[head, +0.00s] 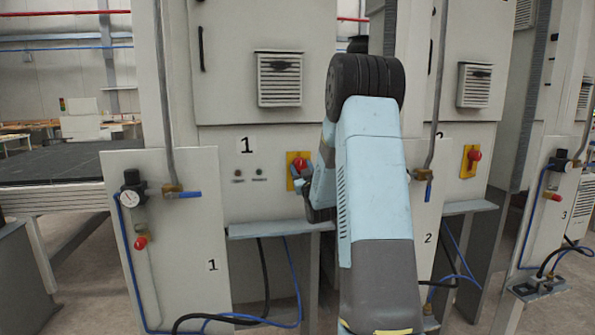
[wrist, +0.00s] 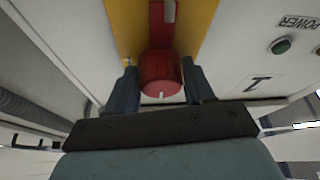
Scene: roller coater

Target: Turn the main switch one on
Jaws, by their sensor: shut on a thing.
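Main switch one is a red rotary knob (head: 299,164) on a yellow plate (head: 290,183), on the light cabinet front marked 1. In the wrist view the red knob (wrist: 160,70) stands before the yellow plate (wrist: 126,25), with a small white mark on its near end. My gripper (wrist: 162,86) has one dark finger on each side of the knob and is shut on it. In the head view my gripper (head: 304,178) is at the knob, partly hidden by my own arm. The knob's exact angle is hard to tell.
A second red switch (head: 474,158) on yellow sits on the cabinet to the right. A gauge with valve (head: 131,198) is on the left panel. A narrow ledge (head: 270,229) runs below switch one, with hoses under it. A green POWER button (wrist: 281,46) is beside the switch.

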